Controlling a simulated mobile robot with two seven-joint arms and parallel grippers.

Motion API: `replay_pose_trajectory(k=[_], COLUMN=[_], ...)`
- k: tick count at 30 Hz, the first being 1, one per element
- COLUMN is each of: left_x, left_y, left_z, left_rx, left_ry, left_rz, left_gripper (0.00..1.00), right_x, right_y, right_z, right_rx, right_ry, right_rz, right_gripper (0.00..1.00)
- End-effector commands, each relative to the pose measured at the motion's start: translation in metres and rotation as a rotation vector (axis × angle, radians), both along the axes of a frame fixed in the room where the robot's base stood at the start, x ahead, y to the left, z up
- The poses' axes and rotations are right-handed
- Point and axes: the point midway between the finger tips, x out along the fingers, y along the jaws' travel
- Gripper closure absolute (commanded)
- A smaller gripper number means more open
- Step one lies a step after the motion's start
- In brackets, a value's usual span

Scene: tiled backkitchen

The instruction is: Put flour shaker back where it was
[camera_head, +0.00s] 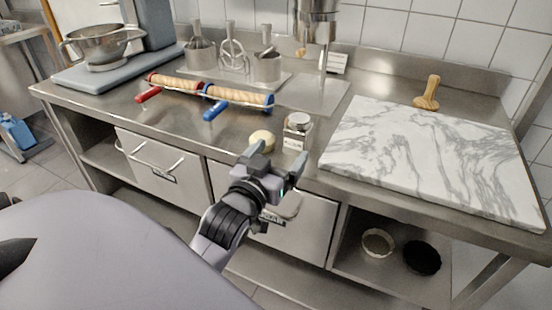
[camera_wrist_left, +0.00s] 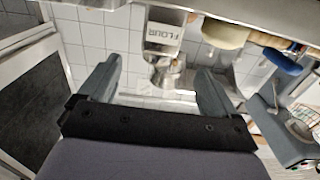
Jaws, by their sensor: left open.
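My left gripper (camera_head: 278,158) is open and empty, just in front of the shaker at the counter edge. In the left wrist view the shaker (camera_wrist_left: 163,40) appears upside down with its FLOUR label readable, between and beyond the open fingers (camera_wrist_left: 160,68). The fingers look apart from it. My right gripper is not in view.
A pale dough-like ball (camera_head: 262,140) sits close to the left of the shaker. The marble board (camera_head: 430,155) lies to the right.

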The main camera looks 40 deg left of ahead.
Motion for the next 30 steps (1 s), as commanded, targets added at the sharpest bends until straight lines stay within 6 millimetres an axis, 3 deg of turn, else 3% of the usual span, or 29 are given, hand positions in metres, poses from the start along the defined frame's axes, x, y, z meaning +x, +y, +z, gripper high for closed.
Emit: replay_pose_trajectory(k=[4, 7, 11, 15, 19, 24, 30], left_x=[-0.009, -0.013, -0.035, -0.081, -0.127, -0.155, -0.155], left_y=[-0.003, -0.015, -0.048, -0.083, -0.106, -0.117, -0.117], left_z=[-0.003, -0.031, -0.11, -0.194, -0.247, -0.272, -0.273], left_rx=[0.001, 0.008, 0.016, 0.011, -0.001, -0.01, -0.01], left_ry=[0.006, 0.072, 0.247, 0.44, 0.574, 0.642, 0.644], left_rz=[-0.004, -0.046, -0.167, -0.296, -0.382, -0.427, -0.428], left_gripper=[0.08, 0.08, 0.08, 0.08, 0.08, 0.08, 0.08], right_x=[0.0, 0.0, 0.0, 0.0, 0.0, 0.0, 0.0], right_y=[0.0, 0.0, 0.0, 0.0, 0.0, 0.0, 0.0], right_z=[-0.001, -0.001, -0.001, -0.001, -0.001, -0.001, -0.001], right_rx=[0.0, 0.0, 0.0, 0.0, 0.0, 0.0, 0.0], right_ry=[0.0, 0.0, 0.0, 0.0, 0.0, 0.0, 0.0], right_rz=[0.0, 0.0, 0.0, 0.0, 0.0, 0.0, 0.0], right_gripper=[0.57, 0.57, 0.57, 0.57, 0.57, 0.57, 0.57])
